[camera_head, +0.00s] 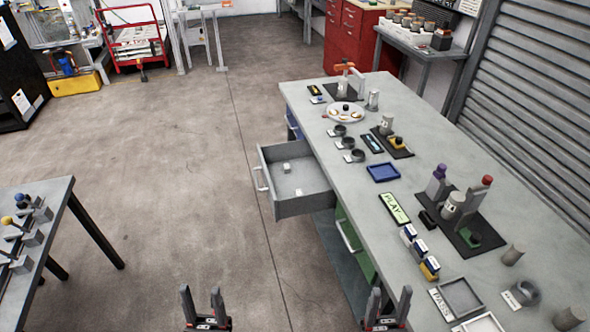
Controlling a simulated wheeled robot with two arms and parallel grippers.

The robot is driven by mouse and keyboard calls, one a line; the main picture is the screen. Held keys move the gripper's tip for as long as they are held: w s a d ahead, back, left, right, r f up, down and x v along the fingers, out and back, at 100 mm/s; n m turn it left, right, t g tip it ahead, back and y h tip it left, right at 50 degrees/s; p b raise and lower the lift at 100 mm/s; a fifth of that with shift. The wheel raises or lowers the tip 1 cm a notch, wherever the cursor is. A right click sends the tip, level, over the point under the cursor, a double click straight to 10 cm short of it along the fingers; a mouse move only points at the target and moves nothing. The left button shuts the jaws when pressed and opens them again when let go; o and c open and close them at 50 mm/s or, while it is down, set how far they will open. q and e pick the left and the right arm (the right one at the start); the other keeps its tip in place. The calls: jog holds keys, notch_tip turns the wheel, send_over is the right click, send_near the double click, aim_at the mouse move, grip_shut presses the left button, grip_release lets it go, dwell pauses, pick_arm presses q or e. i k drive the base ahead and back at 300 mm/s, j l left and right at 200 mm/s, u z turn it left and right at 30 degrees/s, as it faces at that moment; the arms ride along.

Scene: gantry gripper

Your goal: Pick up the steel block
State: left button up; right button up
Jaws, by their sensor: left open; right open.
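A small light-grey block (286,168) lies inside the open drawer (306,207) on the left side of the long workbench; it may be the steel block. A smaller pale item (298,191) lies nearer the front of the same drawer, too small to make out. My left gripper (201,293) is open and empty at the bottom edge, over the floor and well short of the drawer. My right gripper (390,293) is open and empty at the bottom edge, beside the bench's near left side.
The long workbench (345,160) carries a blue tray (383,172), a green PLAY sign (394,208), dark fixtures with knobs, and grey trays at the near end. A second table (50,205) with levers stands at left. The floor between them is clear.

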aim_at(286, 167)
jog(key=i+j+z, duration=0.15)
jog(key=z, duration=0.3)
jog(key=i+j+z, duration=0.4)
jog(key=i+j, duration=0.15)
jog(key=j, duration=0.15)
jog(key=i+j+z, duration=0.1)
jog(key=i+j, duration=0.25)
jog(key=j, duration=0.3)
jog(key=i+j+z, duration=0.15)
jog(key=i+j, duration=0.15)
jog(key=j, duration=0.35)
jog(key=i+j+z, duration=0.1)
jog(key=j, duration=0.25)
jog(key=i, duration=0.05)
